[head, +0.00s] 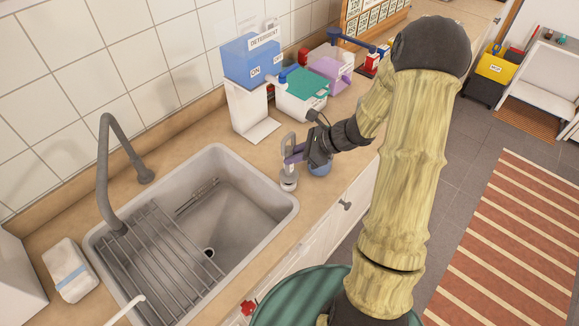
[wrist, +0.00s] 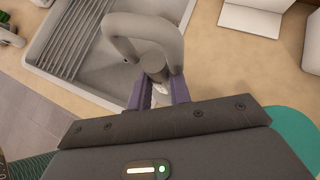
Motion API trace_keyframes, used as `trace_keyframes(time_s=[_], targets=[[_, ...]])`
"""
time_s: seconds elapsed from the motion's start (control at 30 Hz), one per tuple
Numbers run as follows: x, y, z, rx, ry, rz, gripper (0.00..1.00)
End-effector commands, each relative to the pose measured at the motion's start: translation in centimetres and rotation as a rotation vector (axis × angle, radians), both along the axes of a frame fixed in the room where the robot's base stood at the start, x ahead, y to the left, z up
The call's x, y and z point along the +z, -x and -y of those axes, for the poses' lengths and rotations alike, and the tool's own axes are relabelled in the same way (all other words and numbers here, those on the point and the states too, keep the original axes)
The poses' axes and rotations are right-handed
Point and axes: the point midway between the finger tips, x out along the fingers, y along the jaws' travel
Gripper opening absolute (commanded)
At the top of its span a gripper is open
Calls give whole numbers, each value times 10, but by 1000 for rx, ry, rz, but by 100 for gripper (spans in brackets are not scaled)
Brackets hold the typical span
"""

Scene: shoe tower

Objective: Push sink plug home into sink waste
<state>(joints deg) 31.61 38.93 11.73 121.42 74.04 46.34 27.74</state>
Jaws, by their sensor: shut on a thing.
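My gripper (head: 292,157) is over the counter just right of the sink's right rim. Its purple fingers are shut on the sink plug (head: 288,183), a pale round disc with a grey loop handle standing above it. The plug hangs roughly upright; I cannot tell whether it touches the counter. In the wrist view the grey loop (wrist: 145,30) rises beyond my gripper (wrist: 158,95), and the plug's lower part is mostly hidden. The sink waste (head: 208,253) is a dark round hole in the basin floor, open and apart from the plug.
A grey rack (head: 160,255) covers the basin's left part. A tall faucet (head: 103,170) stands at the back left. A detergent dispenser (head: 250,70) and a teal-topped box (head: 303,85) stand behind my gripper. A blue round thing (head: 320,169) is close beside it.

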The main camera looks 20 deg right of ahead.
Motion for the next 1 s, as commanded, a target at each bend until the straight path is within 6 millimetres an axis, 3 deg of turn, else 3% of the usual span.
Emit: trace_keyframes(time_s=[0.3, 0.77, 1.0], targets=[[15, 0, 0, 0, 0, 0, 0], [18, 0, 0, 0, -1, 0, 0], [48, 0, 0, 0, 0, 0, 0]])
